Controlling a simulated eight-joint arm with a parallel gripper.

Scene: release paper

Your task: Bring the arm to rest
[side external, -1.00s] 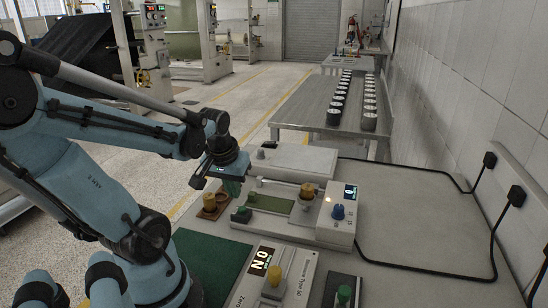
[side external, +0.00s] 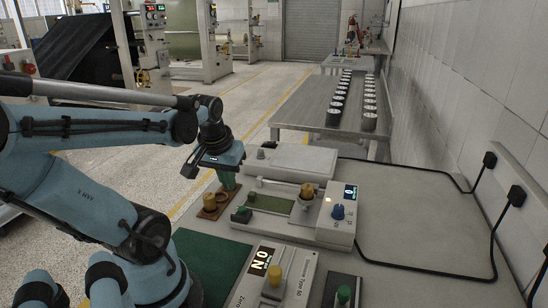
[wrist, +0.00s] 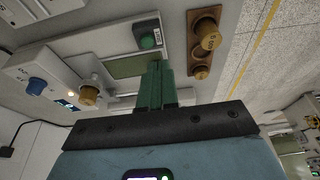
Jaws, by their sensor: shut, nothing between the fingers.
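My gripper (side external: 228,179) is shut and empty. In the side external view it hangs above the far-left part of the bench, just behind a wooden holder (side external: 211,211) with a brass-coloured weight in it. In the wrist view its green fingers (wrist: 155,85) are together, with nothing between them. They overlap the near edge of a green plate on the white instrument (wrist: 50,58). The holder also shows in the wrist view (wrist: 203,55), to the right of the fingers.
The white instrument (side external: 325,233) has a blue knob and a brass weight. A white box (side external: 300,160) lies behind it. A device with a lit display (side external: 262,262) and a green mat (side external: 205,250) are in front. The bench's right side is clear except for black cables (side external: 440,272).

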